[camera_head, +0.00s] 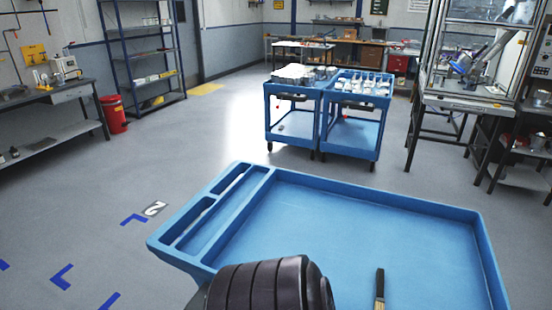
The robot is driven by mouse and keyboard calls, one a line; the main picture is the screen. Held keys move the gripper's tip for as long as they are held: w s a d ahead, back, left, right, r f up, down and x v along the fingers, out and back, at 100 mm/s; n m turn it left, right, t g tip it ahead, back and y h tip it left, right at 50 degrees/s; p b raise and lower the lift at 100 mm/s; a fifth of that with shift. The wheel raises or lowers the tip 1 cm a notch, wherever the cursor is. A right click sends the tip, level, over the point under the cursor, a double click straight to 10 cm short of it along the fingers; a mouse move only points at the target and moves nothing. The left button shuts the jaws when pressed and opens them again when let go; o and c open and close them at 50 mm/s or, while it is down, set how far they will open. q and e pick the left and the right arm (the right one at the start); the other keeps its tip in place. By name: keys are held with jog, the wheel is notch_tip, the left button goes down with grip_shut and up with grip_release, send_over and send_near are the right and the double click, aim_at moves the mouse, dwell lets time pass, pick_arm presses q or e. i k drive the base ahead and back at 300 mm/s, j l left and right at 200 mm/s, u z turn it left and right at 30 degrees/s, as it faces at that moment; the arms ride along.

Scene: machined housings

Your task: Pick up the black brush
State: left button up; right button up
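A slim black brush (380,288) with a tan strip along it lies in the blue tray top (345,215) of a cart close in front of me. It is at the bottom of the view, right of centre, and the frame edge cuts off its lower end. Neither of my grippers shows in the head view, so I cannot see what they hold.
The tray's raised rim (366,190) surrounds the brush, and the visible floor around it is bare. Narrow compartments (207,215) run along its left side. Two blue carts (322,115) with parts stand farther back. Open floor lies to the left.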

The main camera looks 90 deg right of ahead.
aim_at(378, 305)
jog(key=k+l+z, duration=0.1)
jog(key=z, duration=3.55)
